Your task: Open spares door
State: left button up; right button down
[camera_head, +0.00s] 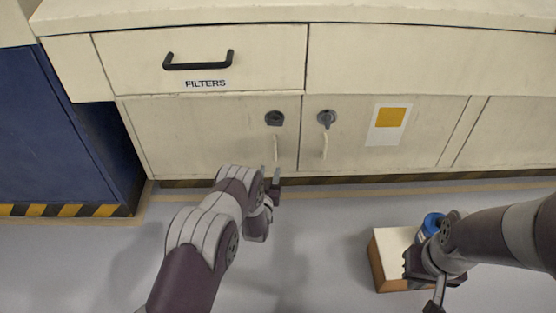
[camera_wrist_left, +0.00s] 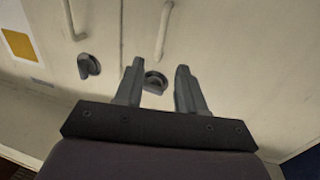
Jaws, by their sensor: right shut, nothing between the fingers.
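Two cream cabinet doors stand side by side below the drawer; neither shows a readable "spares" name. The left door (camera_head: 200,135) has a dark round latch (camera_head: 274,118) and a pale vertical handle (camera_head: 276,148). The right door (camera_head: 365,160) has a grey latch (camera_head: 327,118) and a similar handle (camera_head: 324,147). Both doors look shut. My left gripper (camera_head: 271,180) is open in front of the left door. In the left wrist view, the left door's latch (camera_wrist_left: 155,82) appears between its fingers (camera_wrist_left: 158,88), with nothing held. My right gripper (camera_head: 437,292) is shut and empty.
A drawer marked FILTERS (camera_head: 130,65) is above the left door. A blue cabinet (camera_head: 55,130) with a striped base stands at left. A box (camera_head: 390,250) with a blue item (camera_head: 432,222) is beside my right gripper. The middle floor is clear.

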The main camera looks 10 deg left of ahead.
aim_at(275, 151)
pick_arm(q)
jog(key=w+b, duration=0.1)
jog(key=w, duration=0.1)
jog(key=w+b, duration=0.2)
jog(key=w, duration=0.1)
jog(key=w+b, duration=0.1)
jog(key=w, duration=0.2)
jog(key=shift+w+a+f+b, duration=0.2)
jog(key=shift+a+f+b, duration=0.05)
jog(key=shift+a+b, duration=0.15)
jog(key=shift+w+r, duration=0.1)
jog(key=shift+w, duration=0.1)
grip_shut()
